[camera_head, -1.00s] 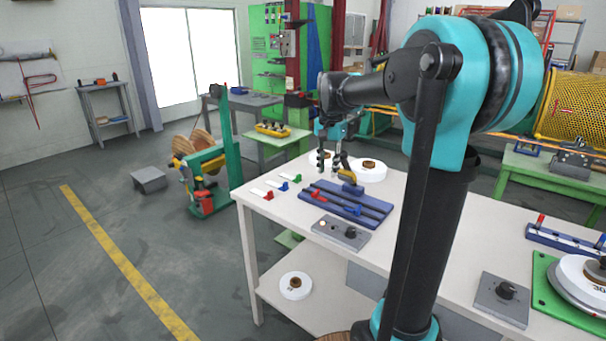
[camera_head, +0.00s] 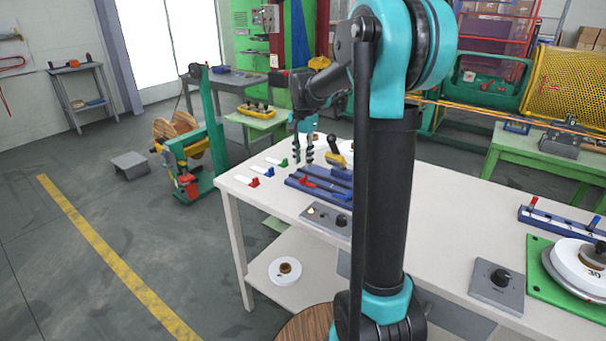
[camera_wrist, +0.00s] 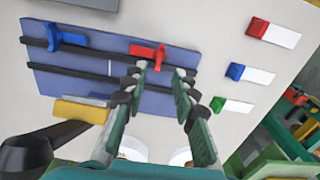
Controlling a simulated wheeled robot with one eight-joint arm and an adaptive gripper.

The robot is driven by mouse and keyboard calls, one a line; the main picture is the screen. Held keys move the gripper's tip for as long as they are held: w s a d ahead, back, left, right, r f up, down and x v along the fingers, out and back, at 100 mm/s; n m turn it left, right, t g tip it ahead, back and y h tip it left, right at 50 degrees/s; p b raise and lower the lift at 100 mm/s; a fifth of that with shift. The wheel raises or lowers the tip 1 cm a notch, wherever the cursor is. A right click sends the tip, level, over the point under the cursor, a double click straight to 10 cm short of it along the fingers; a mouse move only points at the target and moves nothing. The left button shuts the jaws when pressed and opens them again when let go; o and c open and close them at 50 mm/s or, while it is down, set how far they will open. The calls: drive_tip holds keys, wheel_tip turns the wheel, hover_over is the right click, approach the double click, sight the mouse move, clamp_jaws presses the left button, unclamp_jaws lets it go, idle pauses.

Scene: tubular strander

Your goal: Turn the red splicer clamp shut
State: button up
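The red splicer clamp (camera_head: 309,184) sits on the blue splicer plate (camera_head: 298,190) with dark rails, on the white table. My gripper (camera_head: 303,160) is open and points down over the plate, fingers apart and empty. In the wrist view my gripper (camera_wrist: 160,75) has its left fingertip just below the red clamp and its right one to the clamp's right; contact cannot be told. A blue clamp (camera_wrist: 66,38) sits on the plate's left part.
A yellow block with a black handle (camera_head: 337,153) stands close behind the plate. Red (camera_head: 254,182), blue (camera_head: 268,171) and green (camera_head: 283,162) tags lie left of it. A grey box with a knob (camera_head: 328,217) stands in front.

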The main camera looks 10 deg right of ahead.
wheel_tip(320, 180, down, 6)
drive_tip(key=shift+f, duration=0.1)
idle(0.4)
clamp_jaws()
